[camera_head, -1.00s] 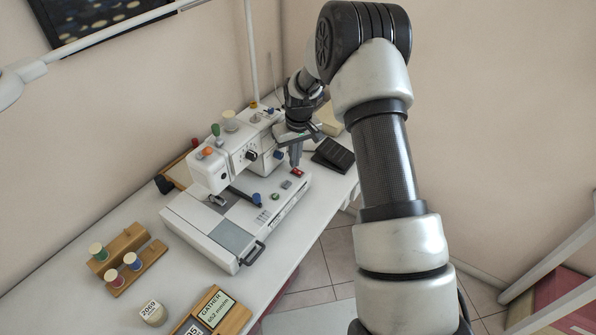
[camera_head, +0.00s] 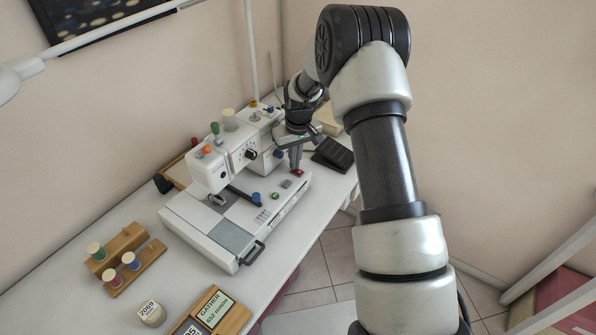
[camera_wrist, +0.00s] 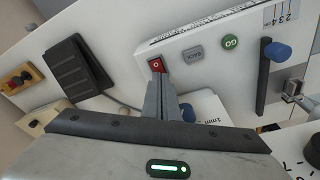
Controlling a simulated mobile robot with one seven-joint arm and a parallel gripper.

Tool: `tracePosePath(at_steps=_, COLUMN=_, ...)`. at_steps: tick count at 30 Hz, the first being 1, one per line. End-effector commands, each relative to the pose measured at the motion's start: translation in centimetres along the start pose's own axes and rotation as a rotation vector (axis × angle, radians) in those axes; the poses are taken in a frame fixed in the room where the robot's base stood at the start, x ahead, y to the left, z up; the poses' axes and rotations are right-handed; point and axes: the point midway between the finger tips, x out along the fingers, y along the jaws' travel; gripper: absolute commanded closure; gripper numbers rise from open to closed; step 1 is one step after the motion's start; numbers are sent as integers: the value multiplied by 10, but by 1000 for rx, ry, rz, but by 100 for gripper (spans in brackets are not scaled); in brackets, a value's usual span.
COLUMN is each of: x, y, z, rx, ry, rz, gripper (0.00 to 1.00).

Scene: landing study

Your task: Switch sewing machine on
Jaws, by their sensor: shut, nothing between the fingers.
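The white sewing machine (camera_head: 236,222) stands on the table, its column and arm at the back and its flat bed toward the front. A red rocker switch (camera_wrist: 156,65) sits at the bed's end, with a white mark on it; it also shows in the head view (camera_head: 298,172). My gripper (camera_wrist: 164,80) is shut and empty, pointing down, with its fingertips right at the red switch. I cannot tell whether they touch it. A grey BACK button (camera_wrist: 192,54) and a green GO button (camera_wrist: 230,42) sit beside the switch.
A black foot pedal (camera_head: 333,155) lies on the table behind the machine's end. A lamp pole (camera_head: 251,50) stands behind.

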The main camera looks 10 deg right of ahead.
Motion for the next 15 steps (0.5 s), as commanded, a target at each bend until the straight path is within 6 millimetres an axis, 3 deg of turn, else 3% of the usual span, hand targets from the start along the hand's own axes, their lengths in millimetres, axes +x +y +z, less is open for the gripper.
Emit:
tracePosePath(at_steps=8, x=6, y=0, z=2, rx=0, ry=-3, rz=0, gripper=100)
tracePosePath(at_steps=15, x=0, y=0, z=1, rx=0, ry=-4, rz=0, gripper=100)
